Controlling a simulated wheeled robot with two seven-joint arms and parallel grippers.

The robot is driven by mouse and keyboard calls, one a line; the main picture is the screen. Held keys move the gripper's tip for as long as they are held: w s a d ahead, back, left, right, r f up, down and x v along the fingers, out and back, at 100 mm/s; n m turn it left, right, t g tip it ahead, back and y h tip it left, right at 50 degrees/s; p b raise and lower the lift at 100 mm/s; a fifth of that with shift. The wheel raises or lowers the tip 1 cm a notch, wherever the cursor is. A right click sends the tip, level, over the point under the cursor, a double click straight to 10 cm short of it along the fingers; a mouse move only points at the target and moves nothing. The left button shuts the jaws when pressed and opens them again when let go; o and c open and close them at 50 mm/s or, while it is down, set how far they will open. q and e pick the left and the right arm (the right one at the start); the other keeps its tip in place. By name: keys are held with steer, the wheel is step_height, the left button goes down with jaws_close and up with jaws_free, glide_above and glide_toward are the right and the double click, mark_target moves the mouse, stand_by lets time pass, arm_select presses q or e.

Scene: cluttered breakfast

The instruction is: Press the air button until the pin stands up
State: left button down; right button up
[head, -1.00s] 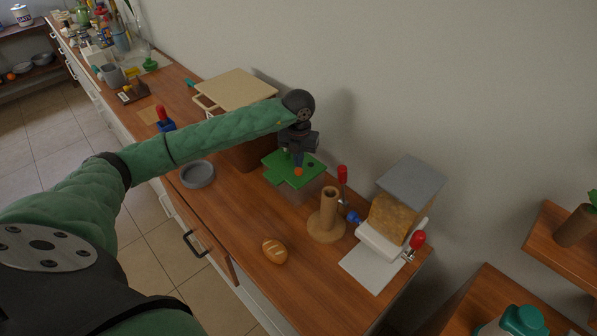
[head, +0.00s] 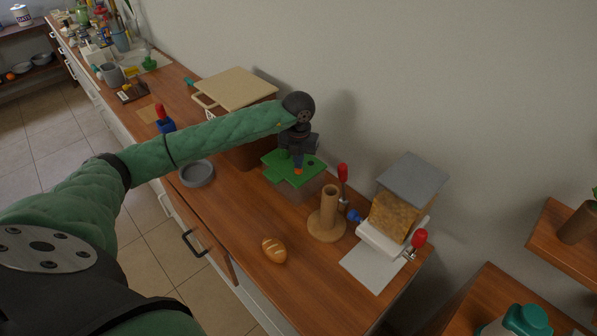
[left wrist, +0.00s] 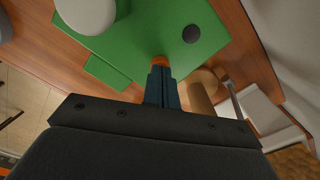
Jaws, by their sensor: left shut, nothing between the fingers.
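The green-topped box (head: 314,169) stands on the counter below my left gripper (head: 298,166). Its green top also fills the upper part of the left wrist view (left wrist: 150,32). The orange button (head: 298,171) is right at my fingertips; it shows just beyond them in the left wrist view (left wrist: 160,61), partly covered by the fingers. My left gripper is shut and empty, pointing down, and appears to touch the button. A dark round spot (left wrist: 192,34) lies on the green top. A pale round-ended piece (left wrist: 86,12) shows over the top; I cannot tell whether it is the pin. My right gripper is not in view.
A wooden post on a round base (head: 327,220), a red-handled tool (head: 343,175) and a grey-topped dispenser (head: 409,180) stand to the right. A bread roll (head: 274,250) lies in front. A grey bowl (head: 197,174) and a cream-lidded box (head: 238,90) are to the left.

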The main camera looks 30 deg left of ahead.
arm_select(q)
steer(key=shift+f+b, duration=0.35)
steer(key=shift+f, duration=0.15)
steer(key=shift+r, duration=0.1)
steer(key=shift+r+p, duration=0.4)
steer(key=shift+r, duration=0.7)
steer(key=shift+r, duration=0.1)
steer(key=shift+r, duration=0.55)
step_height(320, 180, up, 5)
steer(key=shift+f+p, duration=0.15)
steer(key=shift+p, duration=0.55)
